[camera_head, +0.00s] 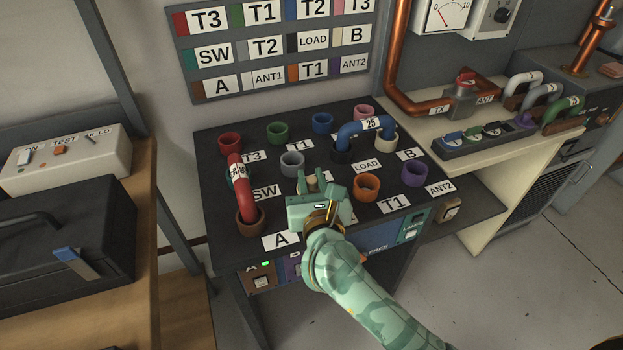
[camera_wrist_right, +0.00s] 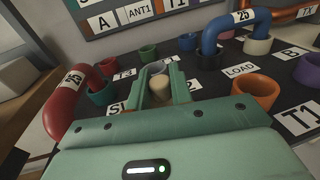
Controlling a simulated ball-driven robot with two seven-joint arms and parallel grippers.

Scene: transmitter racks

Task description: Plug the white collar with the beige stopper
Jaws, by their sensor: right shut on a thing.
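My right gripper (camera_head: 314,182) is over the front middle of the dark patch panel (camera_head: 222,178). In the right wrist view its fingers (camera_wrist_right: 160,86) are shut on the beige stopper (camera_wrist_right: 159,87), a short pale cylinder with a rounded top. A grey collar (camera_head: 292,163) stands just behind the fingers; it also shows in the wrist view (camera_wrist_right: 155,68). I cannot make out the white collar in either view; my gripper covers the stretch between the brown collar (camera_head: 250,222) and the orange collar (camera_head: 366,187). My left gripper is not in view.
A red link (camera_head: 238,178) joins the teal and brown collars on the left. A blue link (camera_head: 366,128) arches between the black and cream collars (camera_head: 386,144) at the right. Red, green, blue and pink collars line the back; a purple collar (camera_head: 413,174) stands at right.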

